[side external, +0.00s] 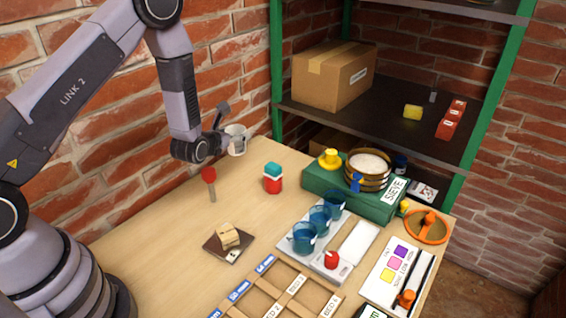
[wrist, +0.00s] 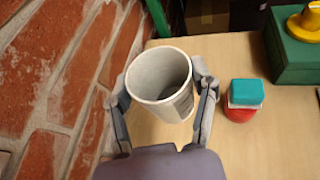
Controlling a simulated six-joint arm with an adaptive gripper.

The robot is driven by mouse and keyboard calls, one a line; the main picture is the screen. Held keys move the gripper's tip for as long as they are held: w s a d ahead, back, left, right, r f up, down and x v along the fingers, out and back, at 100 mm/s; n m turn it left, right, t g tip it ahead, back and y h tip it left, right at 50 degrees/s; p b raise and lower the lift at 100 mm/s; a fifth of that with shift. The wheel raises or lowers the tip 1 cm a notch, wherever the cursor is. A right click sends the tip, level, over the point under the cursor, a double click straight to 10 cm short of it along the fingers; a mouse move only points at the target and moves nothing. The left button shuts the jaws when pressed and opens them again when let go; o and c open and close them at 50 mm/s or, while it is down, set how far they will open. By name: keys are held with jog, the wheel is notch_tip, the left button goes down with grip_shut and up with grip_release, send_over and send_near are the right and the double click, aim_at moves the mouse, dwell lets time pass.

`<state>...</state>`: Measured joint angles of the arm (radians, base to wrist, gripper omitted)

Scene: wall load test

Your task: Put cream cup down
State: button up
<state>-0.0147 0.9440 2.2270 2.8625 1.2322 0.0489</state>
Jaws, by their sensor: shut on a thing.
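The cream cup (wrist: 160,82) is between the two fingers of my gripper (wrist: 162,98) in the wrist view, with its open, empty-looking mouth toward the camera. My gripper is shut on the cup's sides. In the side external view the cup (side external: 236,140) shows at the end of my gripper (side external: 225,140), close to the brick wall at the table's far left corner. The cup looks held above the wooden table (side external: 165,250). Its base is hidden in the wrist view, so the exact height cannot be told.
A red container with a teal top (side external: 272,178) stands right of the cup. A red-headed stick (side external: 209,182) stands nearer. A green box (side external: 330,186) carries a sieve (side external: 368,172). Blue cups (side external: 305,238) and a wooden grid (side external: 275,288) fill the right. Table between them is partly clear.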

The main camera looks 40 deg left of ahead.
jog(key=w+f, duration=0.2)
jog(key=w, duration=0.1)
jog(key=w+f, duration=0.3)
jog(key=w+a+f, duration=0.1)
jog(key=w+f, duration=0.1)
jog(key=w, duration=0.2)
jog(key=shift+f, duration=0.4)
jog(key=shift+w+f, duration=0.15)
jog(key=shift+f, duration=1.7)
jog(key=shift+f, duration=0.15)
jog(key=o, duration=1)
jog(key=shift+o, duration=0.2)
